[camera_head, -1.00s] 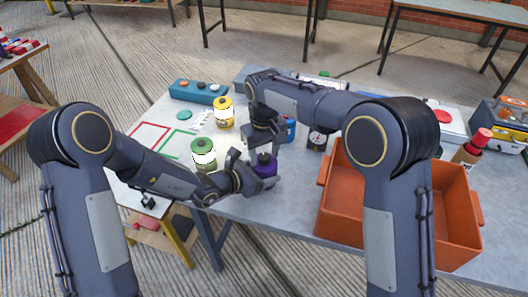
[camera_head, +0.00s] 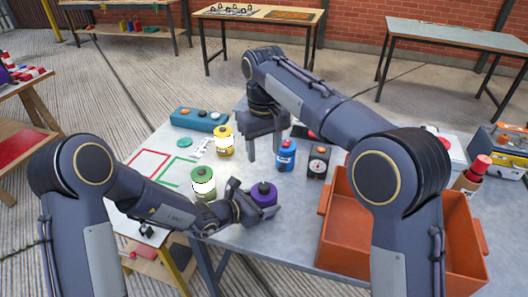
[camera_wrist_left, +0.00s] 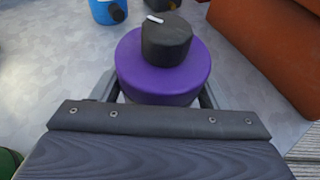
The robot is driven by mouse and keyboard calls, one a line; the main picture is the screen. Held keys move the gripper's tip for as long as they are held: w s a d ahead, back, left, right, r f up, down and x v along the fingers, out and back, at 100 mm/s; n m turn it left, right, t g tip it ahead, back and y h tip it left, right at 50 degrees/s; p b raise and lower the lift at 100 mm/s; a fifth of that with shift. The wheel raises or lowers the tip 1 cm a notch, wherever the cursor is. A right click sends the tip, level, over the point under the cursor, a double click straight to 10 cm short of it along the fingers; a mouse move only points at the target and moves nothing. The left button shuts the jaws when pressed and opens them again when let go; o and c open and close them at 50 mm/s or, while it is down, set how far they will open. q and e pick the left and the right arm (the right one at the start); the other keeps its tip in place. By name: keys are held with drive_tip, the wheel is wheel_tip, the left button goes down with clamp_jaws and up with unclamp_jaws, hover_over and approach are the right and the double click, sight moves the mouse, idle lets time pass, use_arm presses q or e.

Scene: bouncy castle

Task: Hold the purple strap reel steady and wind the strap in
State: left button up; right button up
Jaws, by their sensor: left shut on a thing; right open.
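The purple strap reel (camera_head: 264,196) stands upright near the table's front edge, with a black knob on top. My left gripper (camera_head: 256,203) is shut on its sides, low down. In the left wrist view the reel (camera_wrist_left: 150,78) sits between the two fingers, and its black knob (camera_wrist_left: 166,42) has a small white mark. My right gripper (camera_head: 265,154) is open and empty, fingers pointing down, above and behind the purple reel and apart from it. I cannot make out any loose strap in either view.
A green reel (camera_head: 204,189) stands left of the purple one; a yellow reel (camera_head: 224,148) and a blue one (camera_head: 286,160) stand behind. A dark box with a gauge (camera_head: 318,162) is beside the blue reel. An orange crate (camera_head: 345,250) fills the right.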

use_arm(q)
drive_tip(key=o, duration=1.4)
drive_tip(key=shift+c, duration=0.2)
